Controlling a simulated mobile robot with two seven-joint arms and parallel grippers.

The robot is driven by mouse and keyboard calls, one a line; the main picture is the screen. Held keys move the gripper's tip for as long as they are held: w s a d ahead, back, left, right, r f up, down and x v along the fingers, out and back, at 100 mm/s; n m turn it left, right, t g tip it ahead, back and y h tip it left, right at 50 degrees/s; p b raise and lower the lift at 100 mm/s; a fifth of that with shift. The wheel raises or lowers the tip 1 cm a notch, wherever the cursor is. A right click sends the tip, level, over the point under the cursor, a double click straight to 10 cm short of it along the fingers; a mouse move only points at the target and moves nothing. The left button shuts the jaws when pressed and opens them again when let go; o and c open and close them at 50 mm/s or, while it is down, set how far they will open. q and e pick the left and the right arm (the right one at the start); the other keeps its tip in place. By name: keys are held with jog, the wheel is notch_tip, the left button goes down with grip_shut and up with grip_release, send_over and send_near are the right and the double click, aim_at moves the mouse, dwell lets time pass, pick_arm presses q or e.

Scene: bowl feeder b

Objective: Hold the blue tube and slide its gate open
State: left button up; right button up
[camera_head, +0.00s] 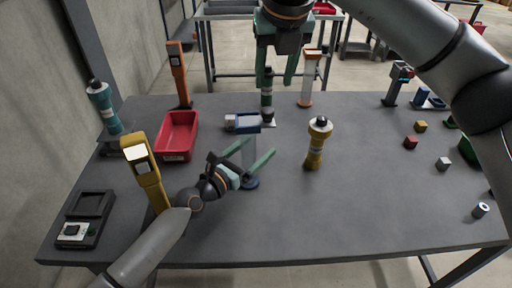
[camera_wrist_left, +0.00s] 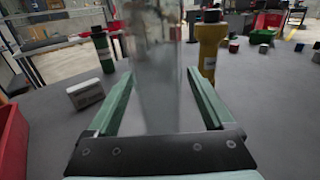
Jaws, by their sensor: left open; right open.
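The blue tube (camera_head: 248,152) stands upright near the middle of the table, with a clear body, a blue top and a round blue base. My left gripper (camera_head: 256,163) is open, with its green fingers on either side of the clear body. In the left wrist view the clear tube (camera_wrist_left: 155,75) rises between the two spread fingers; contact cannot be told. The gate itself is not clearly distinguishable. My right gripper (camera_head: 277,78) is open and empty, pointing down beyond the tube, near a dark green bottle (camera_head: 267,100).
A yellow bottle (camera_head: 316,148) stands right of the tube. An orange-based clear tube (camera_head: 308,82) stands behind. Small cubes lie at right; the front middle is clear.

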pick_arm(q)
jog(key=shift+w+d, duration=0.2)
jog(key=shift+w, duration=0.1)
grip_shut()
dwell(1.3)
